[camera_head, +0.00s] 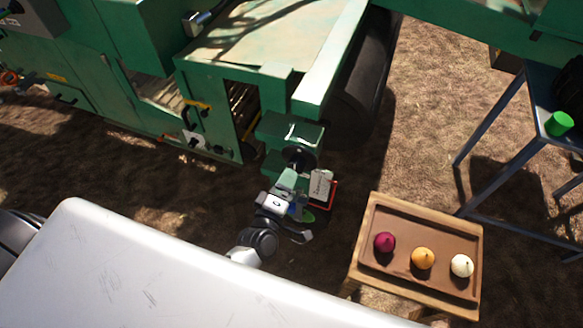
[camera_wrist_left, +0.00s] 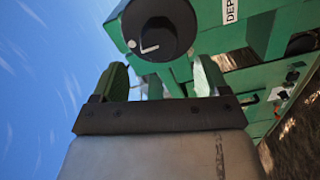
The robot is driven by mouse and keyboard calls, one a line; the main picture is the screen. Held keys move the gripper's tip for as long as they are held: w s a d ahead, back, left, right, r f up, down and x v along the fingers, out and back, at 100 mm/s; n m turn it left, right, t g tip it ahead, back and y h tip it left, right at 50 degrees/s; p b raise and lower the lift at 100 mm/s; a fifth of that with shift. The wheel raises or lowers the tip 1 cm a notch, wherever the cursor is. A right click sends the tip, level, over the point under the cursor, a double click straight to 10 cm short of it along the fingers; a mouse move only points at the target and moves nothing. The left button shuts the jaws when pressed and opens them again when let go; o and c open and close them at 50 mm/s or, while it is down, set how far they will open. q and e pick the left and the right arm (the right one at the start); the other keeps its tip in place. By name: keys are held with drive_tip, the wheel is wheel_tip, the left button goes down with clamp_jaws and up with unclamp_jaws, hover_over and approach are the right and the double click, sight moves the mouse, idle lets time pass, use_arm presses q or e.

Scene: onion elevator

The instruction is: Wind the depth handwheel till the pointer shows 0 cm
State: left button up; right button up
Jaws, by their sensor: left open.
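The depth handwheel shows in the left wrist view as a dark round knob (camera_wrist_left: 163,28) with a white mark on its face. A partly cut-off label reading "DEP" (camera_wrist_left: 231,10) is beside it on the green machine. In the head view a dark round part (camera_head: 299,158) sits on the green housing, just beyond my left gripper (camera_head: 287,181). In the left wrist view my left gripper (camera_wrist_left: 160,78) is open, its two green-padded fingers apart, with the knob just ahead of and between them. Nothing is held. A small light plate (camera_head: 320,184) stands beside the gripper; its pointer and scale are unreadable. My right gripper is out of view.
The green machine (camera_head: 150,50) fills the upper left, with a dark tyre (camera_head: 365,85) behind. A wooden tray (camera_head: 473,245) with three onion-like objects stands at right. Bare ground lies between.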

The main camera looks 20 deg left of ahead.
use_arm(q)
drive_tip(key=s, duration=0.4)
drive_tip(key=shift+s, duration=0.2)
